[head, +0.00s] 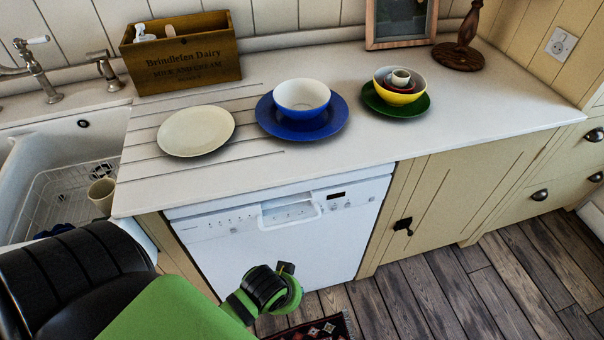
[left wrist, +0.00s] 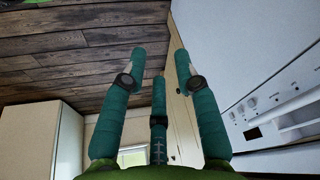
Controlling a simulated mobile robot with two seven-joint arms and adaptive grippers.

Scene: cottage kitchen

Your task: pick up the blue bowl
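The blue bowl (head: 302,94), white inside and blue outside, sits upright on a blue plate (head: 266,121) on the white counter in the head view. My left gripper (left wrist: 159,62) shows in the left wrist view with its teal fingers spread open and nothing between them. It is in front of the dishwasher, apart from the bowl. In the head view a green and black part of my left arm shows low at the front, below the counter, but the fingers cannot be made out there. My right gripper is in neither view.
A cream plate (head: 196,131) lies left of the blue plate. Right of it, a yellow bowl (head: 399,98) with smaller dishes inside stands on a green plate (head: 372,104). A wooden crate (head: 185,60) stands behind. The dishwasher (head: 290,250) is below the counter edge; a sink (head: 30,160) is left.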

